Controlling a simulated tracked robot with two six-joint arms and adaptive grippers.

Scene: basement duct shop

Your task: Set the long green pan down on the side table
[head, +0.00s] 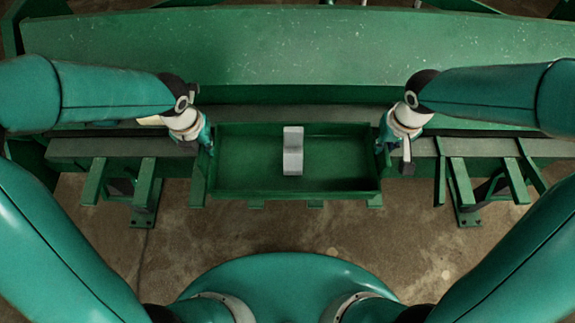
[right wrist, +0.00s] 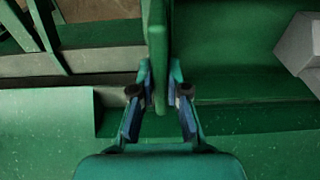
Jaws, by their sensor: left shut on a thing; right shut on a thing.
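The long green pan (head: 245,168) is level in the middle of the head view, with a light grey block (head: 293,152) inside it near its centre. My left gripper (head: 208,143) is shut on the pan's left end. My right gripper (head: 383,143) is shut on its right end. In the right wrist view, the fingers of my right gripper (right wrist: 158,100) close around the pan's end wall (right wrist: 157,50), and the block (right wrist: 302,46) shows at the right edge. The pan's underside is hidden, and I cannot tell whether it rests on anything. I cannot make out a separate side table.
A large green machine (head: 300,50) with a sloped face spans the back. A grey ledge (head: 110,148) runs along its front, with green brackets (head: 462,182) on both sides. Bare concrete floor (head: 300,228) lies between the pan and my base.

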